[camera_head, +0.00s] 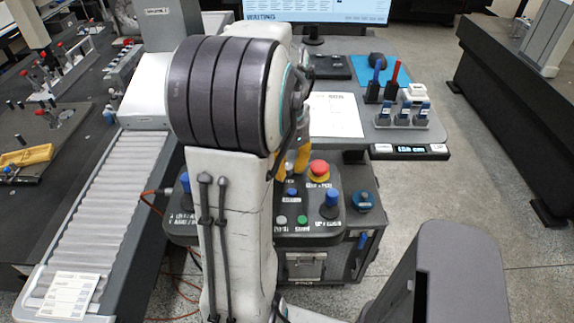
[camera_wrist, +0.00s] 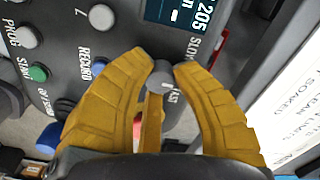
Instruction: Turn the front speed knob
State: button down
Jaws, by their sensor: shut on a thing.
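In the wrist view, the grey speed knob (camera_wrist: 159,84) sits on the dark control panel between the labels SLOW and FAST. A white mark shows on its face near FAST. My gripper (camera_wrist: 162,66) has its yellow fingers closed on the knob from both sides. A panel display (camera_wrist: 178,12) reading 205 is beyond the fingertips. In the head view, my yellow fingers (camera_head: 302,157) show only partly beside my arm, over the control panel (camera_head: 346,222), and the knob is hidden.
A red emergency stop (camera_head: 319,170) and a blue-topped joystick (camera_head: 331,199) stand near my gripper. Green (camera_wrist: 39,72) and white (camera_wrist: 102,17) buttons lie left of the fingers in the wrist view. A desk (camera_head: 382,140) is behind the panel.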

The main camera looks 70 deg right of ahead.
aim_at(287, 166)
jog(key=shift+n, duration=0.3)
jog(key=n, duration=0.9)
jog(key=shift+f, duration=0.1)
jog(key=shift+b, duration=0.3)
dwell(0.3)
jog(key=c, duration=1.3)
grip_release()
notch_tip(287, 166, up, 12)
jog(key=shift+r, duration=0.1)
